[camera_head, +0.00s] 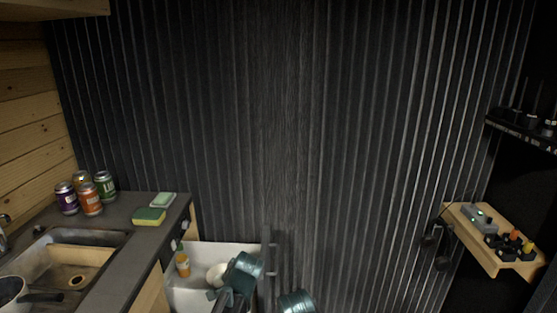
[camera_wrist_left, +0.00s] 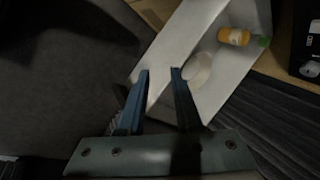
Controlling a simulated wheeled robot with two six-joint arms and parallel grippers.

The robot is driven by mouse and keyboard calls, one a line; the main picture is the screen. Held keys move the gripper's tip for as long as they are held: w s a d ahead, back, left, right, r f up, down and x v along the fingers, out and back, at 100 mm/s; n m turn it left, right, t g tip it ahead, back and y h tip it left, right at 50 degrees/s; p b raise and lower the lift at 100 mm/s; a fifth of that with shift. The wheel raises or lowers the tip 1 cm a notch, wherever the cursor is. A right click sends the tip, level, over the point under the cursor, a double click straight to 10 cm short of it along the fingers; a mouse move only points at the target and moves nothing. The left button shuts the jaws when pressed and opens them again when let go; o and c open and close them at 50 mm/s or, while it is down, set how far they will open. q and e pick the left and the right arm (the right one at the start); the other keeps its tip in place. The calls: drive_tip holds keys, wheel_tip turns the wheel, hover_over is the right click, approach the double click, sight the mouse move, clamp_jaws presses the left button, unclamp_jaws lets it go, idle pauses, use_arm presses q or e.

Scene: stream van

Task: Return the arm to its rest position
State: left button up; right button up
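My left gripper (camera_wrist_left: 161,72) shows in the left wrist view with its two blue fingers apart and nothing held between them. Below it is the edge of an open white drawer (camera_wrist_left: 190,30); I cannot tell the exact height. In the head view, teal links of my own arms show at the bottom, in front of the drawer (camera_head: 206,294). My left gripper's fingers are hard to make out there. My right gripper is not in view.
The open drawer holds an orange bottle (camera_head: 183,264) and a white bowl (camera_head: 216,273). The counter at left carries several cans (camera_head: 90,199), sponges (camera_head: 149,216), a sink (camera_head: 70,262) and a pot (camera_head: 12,291). A wooden shelf (camera_head: 492,262) holds small devices at right.

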use_arm(q)
drive_tip(key=s+d+r+n+g+h+p, duration=0.1)
drive_tip(key=s+d+r+p, duration=0.2)
drive_tip(key=s, duration=0.3)
drive_tip(key=s+d+r+n+g+h+p, duration=0.1)
drive_tip(key=s+d+r+n+g+p, duration=0.1)
drive_tip(key=s, duration=0.5)
drive_tip(key=s+d+r+n+g+p, duration=0.1)
drive_tip(key=s+d+r+n+p, duration=0.1)
drive_tip(key=s+d+r+p, duration=0.2)
drive_tip(key=s+r+p, duration=0.1)
drive_tip(key=s+p, duration=0.2)
drive_tip(key=shift+r+h, duration=0.2)
drive_tip(key=shift+h, duration=0.2)
use_arm(e)
wheel_tip(320, 180, up, 13)
